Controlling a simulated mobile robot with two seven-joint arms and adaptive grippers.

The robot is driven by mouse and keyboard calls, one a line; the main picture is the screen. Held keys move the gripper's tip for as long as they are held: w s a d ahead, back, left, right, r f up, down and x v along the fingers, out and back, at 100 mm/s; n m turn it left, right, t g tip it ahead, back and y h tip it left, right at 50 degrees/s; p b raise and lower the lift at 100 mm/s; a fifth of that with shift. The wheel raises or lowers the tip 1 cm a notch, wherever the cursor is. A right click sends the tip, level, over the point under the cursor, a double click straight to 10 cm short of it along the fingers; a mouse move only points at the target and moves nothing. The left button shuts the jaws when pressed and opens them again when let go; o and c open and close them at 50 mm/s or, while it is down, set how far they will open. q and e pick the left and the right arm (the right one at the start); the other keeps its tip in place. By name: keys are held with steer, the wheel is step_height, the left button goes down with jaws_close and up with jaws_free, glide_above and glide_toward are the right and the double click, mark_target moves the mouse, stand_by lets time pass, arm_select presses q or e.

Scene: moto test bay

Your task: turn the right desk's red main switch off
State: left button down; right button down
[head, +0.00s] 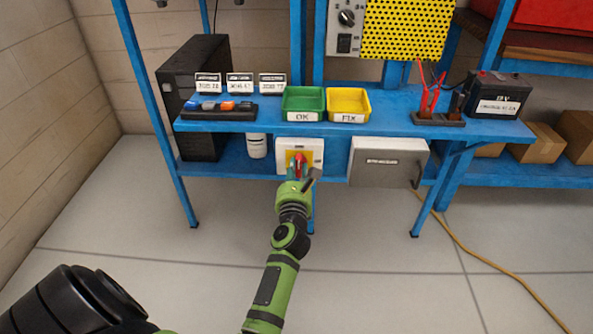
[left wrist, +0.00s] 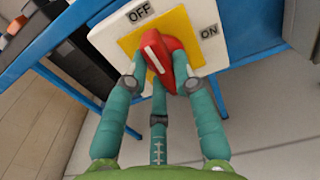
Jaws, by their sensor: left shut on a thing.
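The red main switch handle (head: 299,163) sits on a yellow plate in a white switch box (head: 318,146) under the blue desk. In the left wrist view the red handle (left wrist: 161,62) carries a white line, which points roughly toward the OFF label (left wrist: 139,13). The ON label (left wrist: 209,31) is to its right. My left gripper (head: 299,178) is in front of the box. Its teal fingers, also in the left wrist view (left wrist: 160,88), are shut on the red handle and hide part of it. My right gripper is not in view.
A grey box (head: 385,165) hangs right of the switch box, and a white cylinder (head: 257,146) stands to its left. The blue desktop (head: 390,112) overhangs above, with green (head: 303,101) and yellow trays (head: 349,102). A yellow cable (head: 490,262) lies on otherwise clear floor.

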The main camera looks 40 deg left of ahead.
arm_select(q)
steer(key=shift+a+r, duration=0.15)
steer(key=shift+r, duration=0.2)
steer(key=c, duration=1)
jaws_free()
steer(key=shift+w, duration=0.1)
steer(key=shift+f, duration=0.2)
step_height(320, 180, up, 10)
steer(key=shift+r, duration=0.1)
